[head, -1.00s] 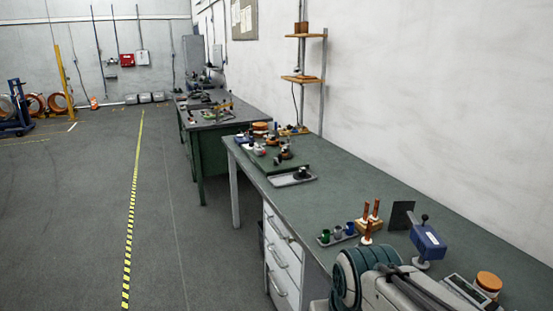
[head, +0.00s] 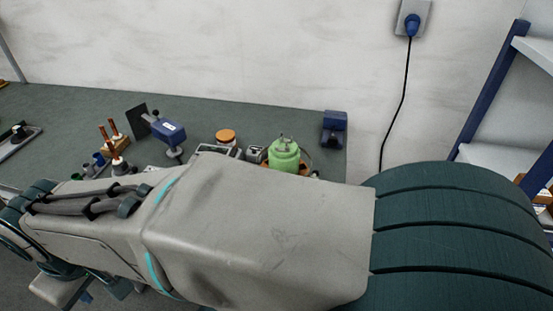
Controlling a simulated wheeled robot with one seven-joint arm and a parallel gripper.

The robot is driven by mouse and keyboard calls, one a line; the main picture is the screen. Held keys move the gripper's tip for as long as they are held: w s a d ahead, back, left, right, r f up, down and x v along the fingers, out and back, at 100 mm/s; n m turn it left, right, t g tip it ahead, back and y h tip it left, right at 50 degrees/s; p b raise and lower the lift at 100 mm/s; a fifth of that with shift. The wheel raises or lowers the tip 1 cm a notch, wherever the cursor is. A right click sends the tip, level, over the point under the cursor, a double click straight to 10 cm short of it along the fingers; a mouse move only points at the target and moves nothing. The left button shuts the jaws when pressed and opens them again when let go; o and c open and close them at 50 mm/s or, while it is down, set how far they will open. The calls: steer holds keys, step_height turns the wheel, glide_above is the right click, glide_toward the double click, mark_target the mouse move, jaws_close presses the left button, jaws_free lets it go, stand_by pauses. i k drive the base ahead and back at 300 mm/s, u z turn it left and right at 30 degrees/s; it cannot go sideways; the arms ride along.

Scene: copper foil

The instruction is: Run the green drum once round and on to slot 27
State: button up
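A light green rounded body (head: 284,155) with small metal fittings on top stands near the right end of the bench, on an orange-brown base. It is the only large green thing on the bench and may be the green drum. No slots or numbers can be read on it. My arm crosses the front of the view and hides the bench edge below it. I cannot make out my gripper's fingers in the head view.
The dark green bench (head: 60,105) runs along the white wall. A blue device (head: 168,131), a dark plate (head: 137,118), copper rods (head: 112,134) and an orange-topped round item (head: 226,136) stand left of the green body. A dark blue block (head: 334,129) is right of it. A shelf rack (head: 490,85) stands at right.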

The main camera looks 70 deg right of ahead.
mark_target(289, 162)
steer(key=k, duration=1.15)
steer(key=z, duration=1.2)
steer(key=i, duration=0.5)
